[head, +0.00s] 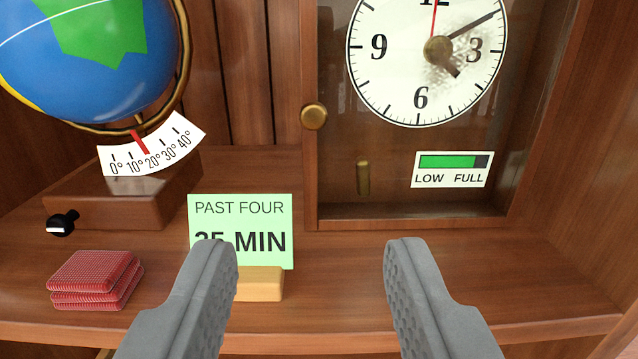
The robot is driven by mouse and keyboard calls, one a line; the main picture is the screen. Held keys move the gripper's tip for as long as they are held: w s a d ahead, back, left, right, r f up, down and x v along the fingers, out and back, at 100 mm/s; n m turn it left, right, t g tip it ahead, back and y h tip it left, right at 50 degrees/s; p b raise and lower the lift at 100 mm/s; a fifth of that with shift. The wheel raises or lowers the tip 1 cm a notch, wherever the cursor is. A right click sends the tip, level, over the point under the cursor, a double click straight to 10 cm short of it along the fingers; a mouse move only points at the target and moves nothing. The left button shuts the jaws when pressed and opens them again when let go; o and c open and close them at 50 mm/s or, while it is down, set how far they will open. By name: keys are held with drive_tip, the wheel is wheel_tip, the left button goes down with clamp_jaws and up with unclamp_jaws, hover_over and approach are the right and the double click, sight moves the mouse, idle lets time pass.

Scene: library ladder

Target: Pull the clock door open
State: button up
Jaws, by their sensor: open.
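The clock (426,62) has a white dial with black numerals and a red hand, behind a glazed door with a wooden frame (310,170). The door looks shut. A round brass knob (314,116) sits on the left side of the door frame. Behind the glass are a small brass piece (363,178) and a LOW/FULL label (451,170) with a mostly green bar. My gripper (312,252) is open and empty, with its two grey fingers in front of the shelf. It is below the knob in the picture and apart from it.
A green card (241,215) reading "PAST FOUR" and partly hidden "MIN" stands in a wooden holder (262,284) behind my left finger. A globe (85,60) on a wooden base (120,205) and folded red cloth (95,280) are at left. The shelf right of my fingers is clear.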

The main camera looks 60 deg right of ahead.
sight(314, 116)
drive_tip(key=x, duration=1.7)
drive_tip(key=shift+w+d, duration=0.1)
drive_tip(key=shift+c, duration=0.4)
clamp_jaws()
